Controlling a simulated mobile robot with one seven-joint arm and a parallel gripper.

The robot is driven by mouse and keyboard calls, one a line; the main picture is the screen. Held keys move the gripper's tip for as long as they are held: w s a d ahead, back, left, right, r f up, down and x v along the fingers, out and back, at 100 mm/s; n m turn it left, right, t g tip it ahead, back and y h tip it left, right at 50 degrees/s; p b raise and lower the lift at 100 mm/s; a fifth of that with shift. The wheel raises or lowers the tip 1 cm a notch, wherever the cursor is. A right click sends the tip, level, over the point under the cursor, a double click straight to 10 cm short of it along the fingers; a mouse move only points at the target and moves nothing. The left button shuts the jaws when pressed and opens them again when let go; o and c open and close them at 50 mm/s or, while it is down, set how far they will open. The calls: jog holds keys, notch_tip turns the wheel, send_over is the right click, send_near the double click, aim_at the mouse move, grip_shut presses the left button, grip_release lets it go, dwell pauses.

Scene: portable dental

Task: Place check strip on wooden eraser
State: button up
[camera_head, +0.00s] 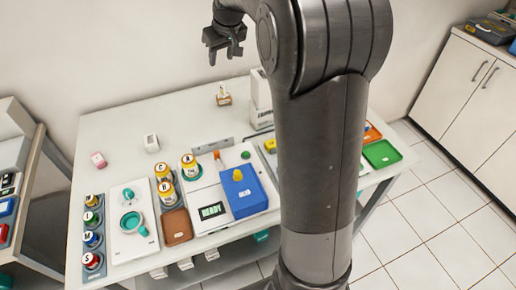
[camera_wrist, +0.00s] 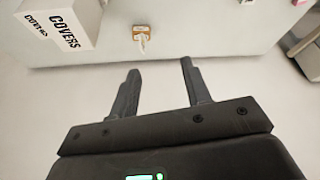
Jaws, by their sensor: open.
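A small wooden block, which looks like the wooden eraser (camera_head: 224,101), stands near the back edge of the white table. It also shows near the top of the wrist view (camera_wrist: 137,30). A pale, narrow piece, perhaps the check strip (camera_wrist: 142,43), appears on or against it; the exact contact is too small to tell. My gripper (camera_head: 223,52) is raised above the back of the table, over and apart from the block. In the wrist view, its two fingers (camera_wrist: 160,70) are spread with nothing between them.
A white COVERS box (camera_wrist: 62,24) stands beside the block. A pink item (camera_head: 98,160) and a white item (camera_head: 151,143) stand at left. Lettered jars (camera_head: 165,188), a brown tray (camera_head: 177,227) and a blue box (camera_head: 243,194) occupy the front. The back left is mostly clear.

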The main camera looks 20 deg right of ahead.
jog(key=s+a+r+m, duration=0.1)
jog(key=s+r, duration=0.1)
jog(key=s, duration=0.9)
jog(key=s+a+r+m, duration=0.1)
jog(key=s+a+r, duration=0.1)
jog(key=s, duration=0.8)
jog(key=s+f, duration=0.3)
jog(key=s, duration=0.5)
jog(key=s+f+m+t+h, duration=0.1)
jog(key=s+f, duration=0.1)
jog(key=s, duration=0.5)
jog(key=shift+s+a+f, duration=0.25)
jog(key=shift+s+f, duration=0.1)
jog(key=shift+f, duration=0.05)
